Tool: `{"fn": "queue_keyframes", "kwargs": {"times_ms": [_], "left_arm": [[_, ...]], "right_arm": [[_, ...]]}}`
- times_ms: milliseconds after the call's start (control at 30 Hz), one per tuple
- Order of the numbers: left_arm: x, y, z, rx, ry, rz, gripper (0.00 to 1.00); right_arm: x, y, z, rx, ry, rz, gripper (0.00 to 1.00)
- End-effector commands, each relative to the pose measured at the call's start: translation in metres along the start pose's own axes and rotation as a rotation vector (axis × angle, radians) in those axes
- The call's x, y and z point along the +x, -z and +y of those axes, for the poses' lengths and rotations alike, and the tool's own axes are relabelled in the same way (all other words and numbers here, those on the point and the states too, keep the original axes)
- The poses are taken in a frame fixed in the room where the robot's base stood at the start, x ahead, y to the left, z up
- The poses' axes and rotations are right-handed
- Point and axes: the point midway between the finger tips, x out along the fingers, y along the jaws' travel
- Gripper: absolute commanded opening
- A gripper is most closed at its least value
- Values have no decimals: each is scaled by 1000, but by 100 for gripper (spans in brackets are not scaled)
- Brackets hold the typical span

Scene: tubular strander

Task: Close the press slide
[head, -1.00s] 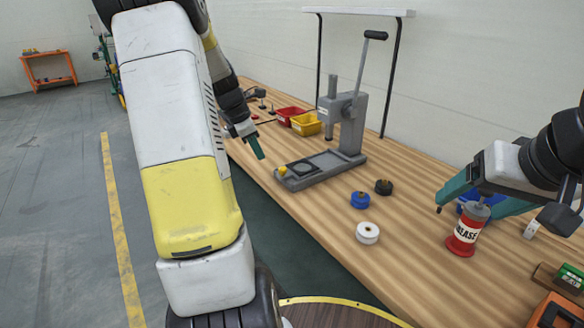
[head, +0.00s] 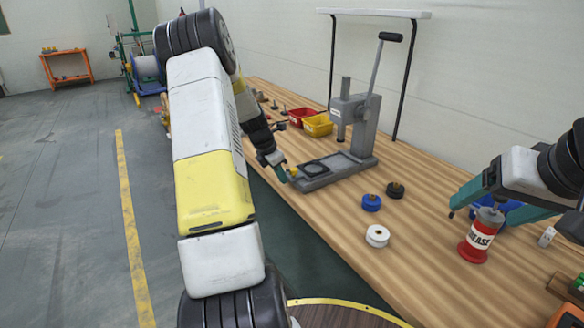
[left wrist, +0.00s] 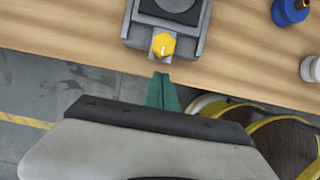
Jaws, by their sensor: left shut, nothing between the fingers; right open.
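The grey press (head: 352,120) stands on the bench with its lever up. Its slide, a flat plate with a dark round-cornered recess (head: 318,167), lies on the base toward the bench's front edge. The slide's yellow knob (head: 293,171) is at its front end; it also shows in the left wrist view (left wrist: 163,45). My left gripper (head: 281,175) is shut and empty, its green fingertips (left wrist: 162,77) just in front of the knob, with a small apparent gap in the wrist view. My right gripper (head: 480,213) is open at the red grease can (head: 478,246); whether they touch is unclear.
A blue spool (head: 371,203), a black spool (head: 395,190) and a white spool (head: 377,236) lie right of the press. Yellow (head: 318,125) and red bins (head: 301,116) stand behind it. The wooden bench (head: 330,222) is clear in front of the spools.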

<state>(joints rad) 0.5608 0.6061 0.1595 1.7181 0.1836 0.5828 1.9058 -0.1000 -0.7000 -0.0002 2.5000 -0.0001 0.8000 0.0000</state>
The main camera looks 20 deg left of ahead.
Motion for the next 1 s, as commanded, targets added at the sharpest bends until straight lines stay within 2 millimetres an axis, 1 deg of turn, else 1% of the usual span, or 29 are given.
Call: {"fn": "queue_keyframes", "kwargs": {"times_ms": [33, 133, 500, 567, 667, 767, 900, 1000], "left_arm": [[2, -4, 0, 1, 0, 0, 0], [3, -9, 1, 0, -1, 0, 0], [4, -11, 0, 0, -1, 1, 0], [5, -14, 0, 0, 0, 0, 0], [11, -27, 0, 1, 0, -1, 0], [20, -50, -1, 6, 1, 0, 0], [35, -88, -1, 7, 1, -1, 0], [44, -110, 0, 4, 0, 0, 0]], "right_arm": [[0, 0, 0, 0, 0, 0, 77], [0, 0, 0, 0, 0, 0, 77], [0, 0, 0, 0, 0, 0, 77], [0, 0, 0, 0, 0, 0, 77], [0, 0, 0, 0, 0, 0, 77], [0, 0, 0, 0, 0, 0, 77], [0, 0, 0, 0, 0, 0, 77], [0, 0, 0, 0, 0, 0, 77]]}}
